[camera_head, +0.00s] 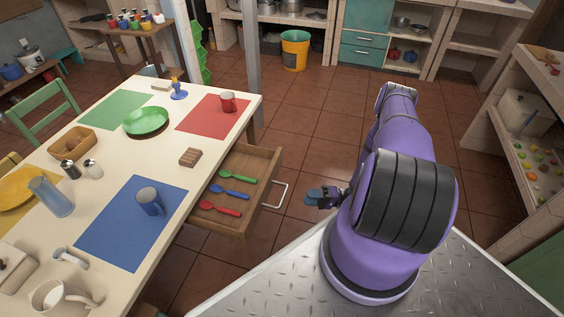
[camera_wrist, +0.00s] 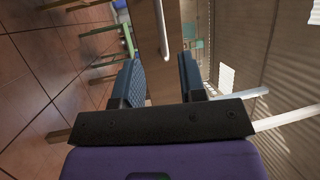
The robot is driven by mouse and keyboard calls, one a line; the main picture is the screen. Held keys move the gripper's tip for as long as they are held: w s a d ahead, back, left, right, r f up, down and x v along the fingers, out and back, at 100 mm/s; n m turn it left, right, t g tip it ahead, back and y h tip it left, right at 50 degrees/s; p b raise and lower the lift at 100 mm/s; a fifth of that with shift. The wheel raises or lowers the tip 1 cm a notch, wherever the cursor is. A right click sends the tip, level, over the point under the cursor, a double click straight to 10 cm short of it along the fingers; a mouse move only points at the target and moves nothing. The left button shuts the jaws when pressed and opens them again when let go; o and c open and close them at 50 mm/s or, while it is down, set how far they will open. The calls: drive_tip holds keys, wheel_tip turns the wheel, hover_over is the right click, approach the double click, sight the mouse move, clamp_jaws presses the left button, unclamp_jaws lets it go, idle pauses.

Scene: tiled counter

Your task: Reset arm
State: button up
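My purple arm (camera_head: 390,190) rises from my metal base and is folded, with my gripper (camera_head: 312,196) pointing left, to the right of the open drawer. In the wrist view, my gripper (camera_wrist: 160,85) has its two dark finger pads apart, with nothing between them. The wooden drawer (camera_head: 232,226) is pulled out of the table and holds green, blue and red spoons. Its metal handle (camera_head: 275,197) is a short way left of my gripper, not touching it. The drawer front (camera_wrist: 163,60) shows beyond the fingers in the wrist view.
The white table (camera_head: 196,176) at left carries a blue mug (camera_head: 149,201), a red mug (camera_head: 228,102), a green plate (camera_head: 146,121), coloured mats and other tableware. Shelves (camera_head: 520,150) stand at right. A yellow bin (camera_head: 295,50) stands at the back. The tiled floor between is clear.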

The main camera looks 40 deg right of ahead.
drive_tip(key=w+d+r+n+g, duration=0.1)
drive_tip(key=w+r+g, duration=0.2)
drive_tip(key=r, duration=0.3)
drive_tip(key=w+d+r+n+g+h, duration=0.1)
drive_tip(key=w+r+n+g, duration=0.15)
drive_tip(key=r, duration=0.35)
drive_tip(key=w+d+r+n+g, duration=0.1)
drive_tip(key=w+r+g, duration=0.25)
drive_tip(key=r, duration=0.35)
drive_tip(key=a+r+n+g+h, duration=0.1)
drive_tip(key=a+r+h, duration=0.2)
drive_tip(key=r, duration=0.7)
drive_tip(key=a+r+g+h, duration=0.2)
drive_tip(key=a+r+h, duration=0.15)
drive_tip(key=r, duration=0.65)
drive_tip(key=a+r+n+g+h, duration=0.1)
drive_tip(key=a+r+h, duration=0.25)
drive_tip(key=r, duration=0.55)
drive_tip(key=s+a+r+t+h, duration=0.3)
drive_tip(key=s+a+r+t, duration=0.1)
drive_tip(key=s+r, duration=0.5)
drive_tip(key=s+a+r+m+t+h, duration=0.1)
drive_tip(key=s+a+r+t+h, duration=0.2)
drive_tip(key=s+r, duration=0.6)
drive_tip(key=s+a+t, duration=0.1)
drive_tip(key=s+a, duration=0.1)
drive_tip(key=s, duration=0.1)
drive_tip(key=shift+a+r, duration=0.25)
drive_tip(key=shift+r, duration=0.15)
